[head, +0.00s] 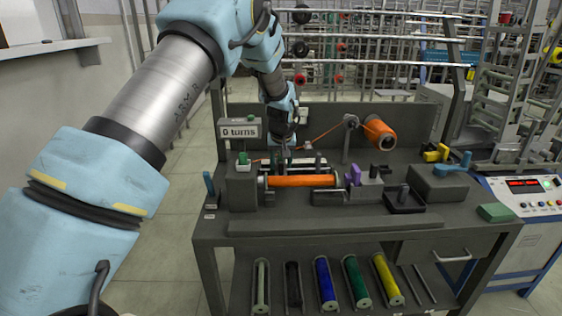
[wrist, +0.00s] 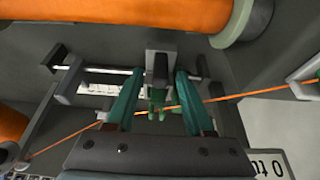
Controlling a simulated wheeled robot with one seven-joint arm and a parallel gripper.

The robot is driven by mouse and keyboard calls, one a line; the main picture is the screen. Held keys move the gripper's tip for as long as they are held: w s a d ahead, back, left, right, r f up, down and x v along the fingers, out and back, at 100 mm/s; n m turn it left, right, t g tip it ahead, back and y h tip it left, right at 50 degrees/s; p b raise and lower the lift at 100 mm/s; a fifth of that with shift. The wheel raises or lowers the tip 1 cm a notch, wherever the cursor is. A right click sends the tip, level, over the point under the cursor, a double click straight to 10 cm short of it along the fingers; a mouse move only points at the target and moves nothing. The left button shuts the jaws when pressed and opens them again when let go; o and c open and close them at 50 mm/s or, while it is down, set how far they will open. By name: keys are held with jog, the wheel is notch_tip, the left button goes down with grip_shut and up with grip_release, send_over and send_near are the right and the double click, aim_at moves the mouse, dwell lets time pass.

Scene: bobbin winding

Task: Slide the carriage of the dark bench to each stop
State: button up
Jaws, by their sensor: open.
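The dark bench (head: 225,221) stands ahead, with an orange bobbin (head: 301,181) lying across its front. In the wrist view, the carriage (wrist: 160,66) is a grey block with a dark upright piece, on a pale rail (wrist: 115,70). My gripper (wrist: 161,77) is open, its two green fingers on either side of the upright piece with gaps visible. A green part shows between the fingers, and an orange thread (wrist: 240,95) passes there. In the head view, my gripper (head: 284,150) is down behind the bobbin; the carriage is mostly hidden by it.
A large orange spool (head: 378,132) stands at the back right. A "0 turns" sign (head: 240,130) is at the left. A purple lever (head: 354,174), a black tray (head: 405,200) and a blue handle (head: 454,164) are on the right. Several coloured bobbins lie on the lower shelf.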

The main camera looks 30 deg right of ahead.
jog(key=shift+f, duration=0.1)
grip_shut()
dwell(0.4)
dwell(1.0)
